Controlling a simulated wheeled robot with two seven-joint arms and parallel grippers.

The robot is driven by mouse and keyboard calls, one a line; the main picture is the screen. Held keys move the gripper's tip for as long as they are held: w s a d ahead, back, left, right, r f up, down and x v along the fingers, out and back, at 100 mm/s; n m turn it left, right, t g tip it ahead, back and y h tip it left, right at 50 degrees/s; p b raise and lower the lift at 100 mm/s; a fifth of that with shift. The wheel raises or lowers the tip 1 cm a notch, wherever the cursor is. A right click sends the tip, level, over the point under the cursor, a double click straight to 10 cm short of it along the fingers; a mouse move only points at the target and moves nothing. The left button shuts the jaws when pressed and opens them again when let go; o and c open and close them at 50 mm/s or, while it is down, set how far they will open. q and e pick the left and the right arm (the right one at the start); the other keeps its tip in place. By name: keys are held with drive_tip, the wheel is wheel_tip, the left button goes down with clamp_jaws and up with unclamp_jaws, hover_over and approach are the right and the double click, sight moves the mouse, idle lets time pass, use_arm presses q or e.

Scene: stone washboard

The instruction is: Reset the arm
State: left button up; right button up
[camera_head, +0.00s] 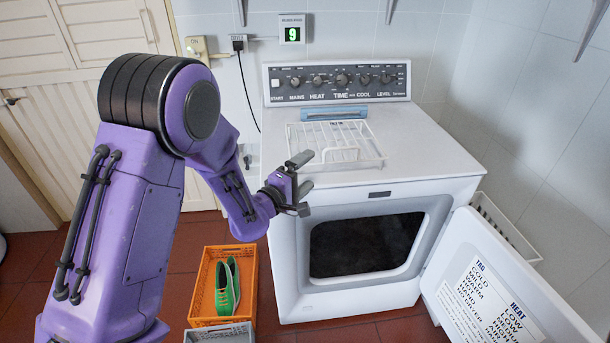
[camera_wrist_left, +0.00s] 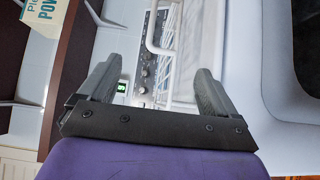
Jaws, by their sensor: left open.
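My left arm is purple and comes in from the left in the head view, raised and bent. Its left gripper (camera_head: 301,183) is open and empty in front of the dryer's left front edge, near the wire rack. In the left wrist view the two fingers of the left gripper (camera_wrist_left: 155,90) stand wide apart with nothing between them. The white dryer (camera_head: 430,165) stands against the wall, and its door (camera_head: 455,290) hangs open to the right. The drum opening (camera_head: 365,245) looks dark inside. My right gripper does not show in either view.
A white wire rack (camera_head: 345,155) with a blue piece (camera_head: 333,113) lies on the dryer top. An orange crate (camera_head: 205,285) holding green shoes (camera_head: 226,285) stands on the floor left of the dryer, behind a grey crate (camera_head: 222,333). A white basket (camera_head: 505,228) is at the right.

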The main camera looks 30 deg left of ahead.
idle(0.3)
use_arm(q)
drive_tip(key=s+f+m+g+y, duration=0.1)
drive_tip(key=s+f+g, duration=0.2)
drive_tip(key=s+f, duration=0.35)
drive_tip(key=s+f+m+g+y, duration=0.2)
drive_tip(key=s+f, duration=0.2)
drive_tip(key=f, duration=0.6)
drive_tip(key=s+f+m+g+y, duration=0.1)
drive_tip(key=s+f+g, duration=0.2)
drive_tip(key=s+f, duration=0.35)
drive_tip(key=s+f+m+g+y, duration=0.1)
drive_tip(key=s+f+m+g, duration=0.1)
drive_tip(key=s+f, duration=0.3)
drive_tip(key=s+f+m+g+y, duration=0.1)
drive_tip(key=s+f+m+g, duration=0.2)
drive_tip(key=s, duration=1.1)
wheel_tip(320, 180, down, 2)
drive_tip(key=shift+s+d+f+m+g, duration=0.1)
drive_tip(key=shift+s+d+m+g, duration=0.25)
drive_tip(key=shift+g, duration=0.45)
drive_tip(key=shift+w, duration=0.15)
